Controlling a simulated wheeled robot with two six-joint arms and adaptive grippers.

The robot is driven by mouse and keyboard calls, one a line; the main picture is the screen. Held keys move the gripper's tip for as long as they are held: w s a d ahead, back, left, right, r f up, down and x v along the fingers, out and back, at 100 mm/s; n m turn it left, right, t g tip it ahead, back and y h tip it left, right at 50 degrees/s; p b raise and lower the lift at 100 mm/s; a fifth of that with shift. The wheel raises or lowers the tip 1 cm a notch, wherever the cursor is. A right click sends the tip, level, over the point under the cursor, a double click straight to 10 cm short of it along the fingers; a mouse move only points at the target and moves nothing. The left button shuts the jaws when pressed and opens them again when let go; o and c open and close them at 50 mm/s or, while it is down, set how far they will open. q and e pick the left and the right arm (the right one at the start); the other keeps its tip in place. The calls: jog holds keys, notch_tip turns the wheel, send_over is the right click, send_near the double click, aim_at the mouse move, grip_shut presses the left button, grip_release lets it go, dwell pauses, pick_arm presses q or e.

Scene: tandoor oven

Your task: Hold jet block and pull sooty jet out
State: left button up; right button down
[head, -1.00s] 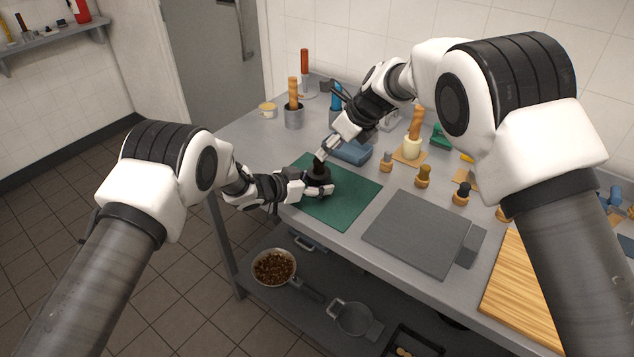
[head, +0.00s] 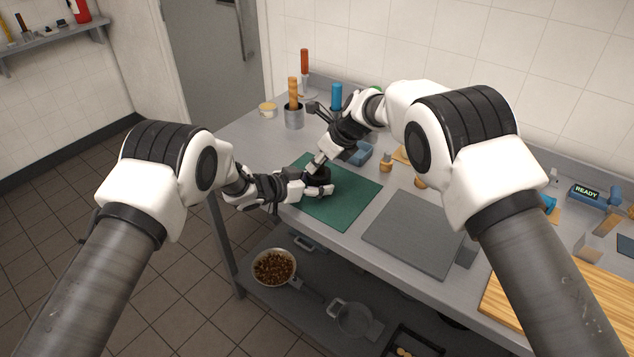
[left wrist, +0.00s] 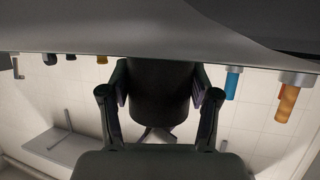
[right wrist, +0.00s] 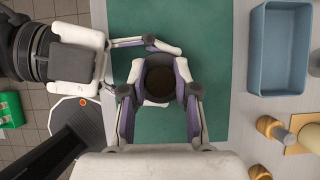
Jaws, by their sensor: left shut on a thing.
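The black jet block (head: 321,174) stands on the green mat (head: 345,196). My left gripper (head: 317,189) is shut on it from the side; in the left wrist view the dark block (left wrist: 160,88) sits between its fingers. My right gripper (head: 315,167) is directly above the block, pointing down. In the right wrist view its fingers (right wrist: 160,88) are spread on either side of a round, dark brown sooty top (right wrist: 159,82). I cannot tell the jet from the block there, and contact with the right fingers is not clear.
A blue tray (right wrist: 278,48) lies beside the mat. Several brass fittings and a grey slab (head: 415,232) are to the right. A metal cup with a wooden handle (head: 294,115) stands behind. A wooden board (head: 520,300) is at the right.

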pick_arm(q)
jog(key=shift+f, duration=0.1)
pick_arm(e)
jog(key=shift+r, duration=0.1)
jog(key=shift+r, duration=0.85)
jog(key=shift+r, duration=3.05)
pick_arm(q)
jog(key=o, duration=1.5)
pick_arm(e)
jog(key=shift+f, duration=0.1)
pick_arm(q)
jog(key=shift+o, duration=0.2)
